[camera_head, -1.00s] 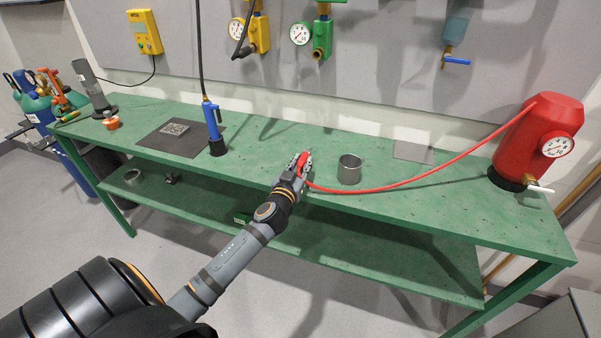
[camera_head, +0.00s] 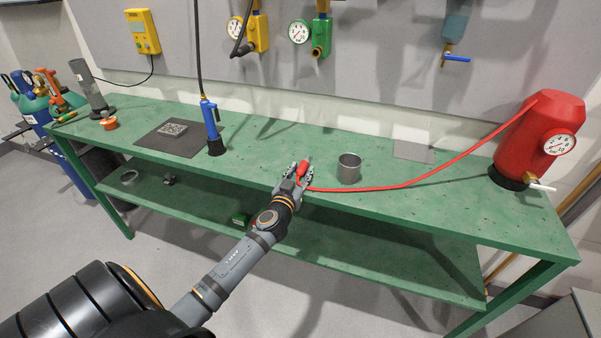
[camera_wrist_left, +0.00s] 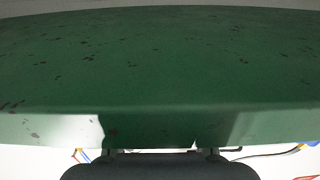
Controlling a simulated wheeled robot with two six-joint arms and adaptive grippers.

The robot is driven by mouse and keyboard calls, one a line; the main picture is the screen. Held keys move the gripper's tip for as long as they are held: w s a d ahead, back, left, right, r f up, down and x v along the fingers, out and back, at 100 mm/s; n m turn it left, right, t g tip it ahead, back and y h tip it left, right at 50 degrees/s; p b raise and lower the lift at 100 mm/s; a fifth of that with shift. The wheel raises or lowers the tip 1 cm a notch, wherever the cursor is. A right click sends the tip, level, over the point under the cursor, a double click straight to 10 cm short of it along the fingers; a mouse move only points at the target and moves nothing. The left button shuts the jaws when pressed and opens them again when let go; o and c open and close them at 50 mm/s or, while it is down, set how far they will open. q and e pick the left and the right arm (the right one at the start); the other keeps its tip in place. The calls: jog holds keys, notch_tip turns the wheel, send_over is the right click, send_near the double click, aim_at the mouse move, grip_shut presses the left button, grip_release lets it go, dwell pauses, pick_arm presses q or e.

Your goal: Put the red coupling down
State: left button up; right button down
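The red coupling (camera_head: 304,168) is at the end of the red hose (camera_head: 400,187), at the front part of the green bench (camera_head: 260,150) in the head view. It appears to lie on the bench top, though its underside is hidden. My left gripper (camera_head: 300,171) is at the coupling, its fingers spread apart on either side of it. The left wrist view shows the bench top (camera_wrist_left: 160,60) and a dark part of my gripper at the bottom; neither the coupling nor the fingertips can be made out there. My right gripper is not in view.
A metal cup (camera_head: 349,168) stands just right of the coupling. The red tank (camera_head: 540,135) with a gauge stands at the bench's right end. Bench space between mat and gripper is clear.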

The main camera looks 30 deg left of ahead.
pick_arm(q)
jog(key=shift+r, duration=0.15)
jog(key=shift+s, duration=0.25)
jog(key=b+v, duration=0.2)
jog(key=v, duration=0.9)
jog(key=shift+s+b, duration=0.25)
jog(key=shift+b, duration=0.15)
